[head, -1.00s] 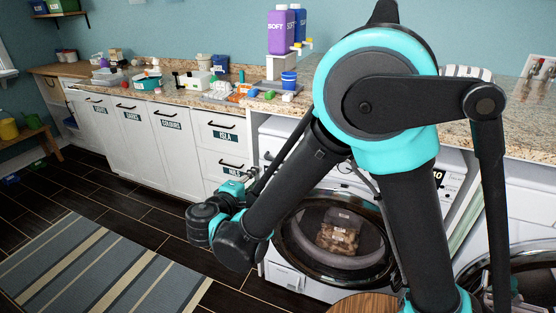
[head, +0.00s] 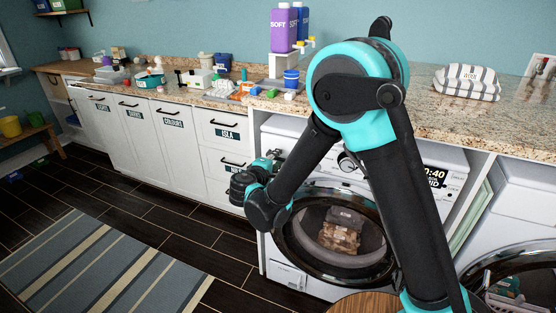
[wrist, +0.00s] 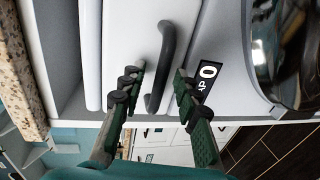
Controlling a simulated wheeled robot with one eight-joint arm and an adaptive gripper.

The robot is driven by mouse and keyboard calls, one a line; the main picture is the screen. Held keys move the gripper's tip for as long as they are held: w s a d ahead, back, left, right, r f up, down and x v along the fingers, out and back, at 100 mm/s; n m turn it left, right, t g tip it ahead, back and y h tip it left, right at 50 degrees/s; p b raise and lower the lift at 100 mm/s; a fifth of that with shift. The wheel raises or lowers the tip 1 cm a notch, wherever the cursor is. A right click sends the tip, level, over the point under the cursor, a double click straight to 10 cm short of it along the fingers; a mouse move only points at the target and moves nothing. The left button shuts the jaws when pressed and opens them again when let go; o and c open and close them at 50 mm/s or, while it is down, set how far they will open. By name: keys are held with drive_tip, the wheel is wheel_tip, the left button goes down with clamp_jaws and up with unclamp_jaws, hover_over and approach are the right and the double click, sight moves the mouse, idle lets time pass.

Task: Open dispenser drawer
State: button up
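The front-loading washer (head: 290,275) stands under the counter, with its round door (head: 335,235) below the control panel. My gripper (wrist: 157,78) is open, with one finger on each side of the handle. Gaps show between the fingers and the bar. In the head view my gripper (head: 276,157) is in front of the washer's upper left; my arm hides part of the panel and the drawer.
White cabinets (head: 178,140) stand to the left. A striped rug (head: 95,265) lies on open dark floor.

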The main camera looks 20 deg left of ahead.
drive_tip(key=shift+w, duration=0.25)
clamp_jaws()
idle(0.3)
